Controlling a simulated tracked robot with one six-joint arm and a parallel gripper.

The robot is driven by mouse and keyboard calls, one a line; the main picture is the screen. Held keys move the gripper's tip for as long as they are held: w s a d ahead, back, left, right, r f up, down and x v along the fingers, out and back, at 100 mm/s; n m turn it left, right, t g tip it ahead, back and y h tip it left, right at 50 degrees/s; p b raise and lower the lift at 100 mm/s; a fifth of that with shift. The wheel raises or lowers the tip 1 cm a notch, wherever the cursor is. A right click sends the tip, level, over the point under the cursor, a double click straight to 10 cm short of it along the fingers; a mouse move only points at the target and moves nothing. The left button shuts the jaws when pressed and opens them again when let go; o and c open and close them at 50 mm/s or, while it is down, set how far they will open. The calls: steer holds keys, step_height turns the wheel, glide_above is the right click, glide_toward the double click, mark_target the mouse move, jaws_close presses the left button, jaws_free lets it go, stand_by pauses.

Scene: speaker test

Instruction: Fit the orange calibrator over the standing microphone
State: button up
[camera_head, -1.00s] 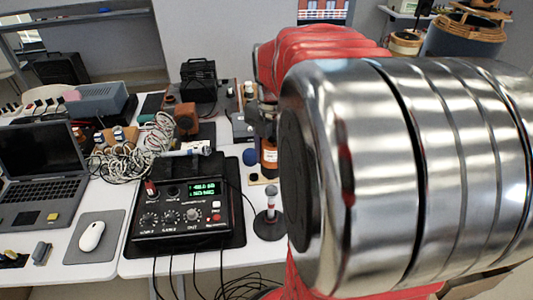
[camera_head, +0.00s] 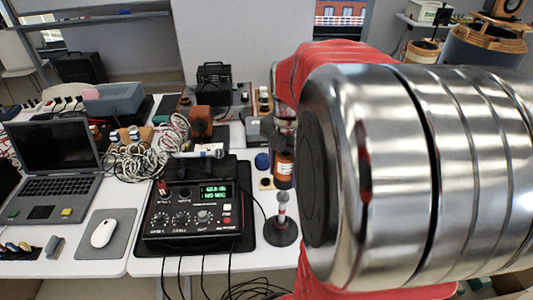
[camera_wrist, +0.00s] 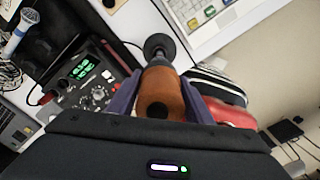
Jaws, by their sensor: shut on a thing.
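The orange calibrator (camera_head: 284,170) is an upright orange-brown cylinder with a white label. In the wrist view the calibrator (camera_wrist: 163,92) sits between the two fingers of my gripper (camera_wrist: 161,80), which is shut on it. The standing microphone (camera_head: 282,207) is a slim grey stem with a reddish band on a round black base. In the head view its tip is just below the calibrator's lower end; I cannot tell the depth gap. In the wrist view the microphone's black base (camera_wrist: 159,46) shows beyond the calibrator, which hides part of the stem.
A black meter (camera_head: 195,215) with a green display stands left of the microphone, its cables hanging over the front edge. A blue ball (camera_head: 262,161) and another microphone (camera_head: 205,153) lie nearby. A laptop (camera_head: 55,170) and mouse (camera_head: 103,232) are farther left. My arm hides the right side.

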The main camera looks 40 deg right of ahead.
mark_target(286, 151)
steer(key=shift+f, duration=3.5)
steer(key=shift+f, duration=0.5)
steer(key=o, duration=1.3)
steer(key=shift+o, duration=0.2)
step_height(286, 151, up, 14)
steer(key=shift+f, duration=0.1)
